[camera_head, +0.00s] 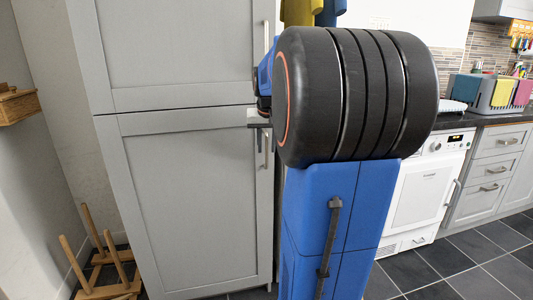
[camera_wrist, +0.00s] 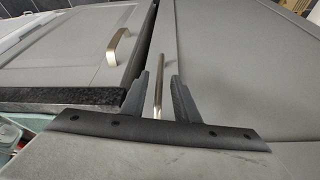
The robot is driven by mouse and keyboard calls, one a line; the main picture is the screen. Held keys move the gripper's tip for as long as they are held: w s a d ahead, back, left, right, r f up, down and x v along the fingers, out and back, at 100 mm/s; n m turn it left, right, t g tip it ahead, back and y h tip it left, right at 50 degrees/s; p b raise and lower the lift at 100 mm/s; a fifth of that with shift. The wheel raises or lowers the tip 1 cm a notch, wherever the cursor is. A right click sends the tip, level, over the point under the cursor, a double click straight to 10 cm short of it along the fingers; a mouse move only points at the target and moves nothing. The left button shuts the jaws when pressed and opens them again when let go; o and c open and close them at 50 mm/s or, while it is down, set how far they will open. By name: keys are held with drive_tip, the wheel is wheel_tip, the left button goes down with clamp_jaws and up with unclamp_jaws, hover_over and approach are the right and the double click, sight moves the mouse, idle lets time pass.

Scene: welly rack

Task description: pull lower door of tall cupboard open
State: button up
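The tall grey cupboard has an upper door (camera_head: 180,45) and a lower door (camera_head: 195,205), and both look shut. The lower door's upright metal handle (camera_head: 266,150) is near its right edge at the top. My gripper (camera_head: 259,130) is at that handle, partly hidden behind my arm in the head view. In the wrist view my gripper's two dark fingers (camera_wrist: 160,92) are spread apart. The silvery handle (camera_wrist: 160,75) shows between them with a gap on each side. Whether the fingertips reach past the bar is unclear.
A wooden welly rack (camera_head: 105,265) stands on the floor left of the cupboard. A white washing machine (camera_head: 428,190) and grey drawers (camera_head: 490,170) stand to the right under a dark worktop. A wooden wall box (camera_head: 17,105) is at far left. Dark tiled floor (camera_head: 450,262) is clear at right.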

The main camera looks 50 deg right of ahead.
sight(267, 150)
drive_tip(key=shift+x, duration=1.8)
drive_tip(key=shift+c, duration=0.3)
clamp_jaws()
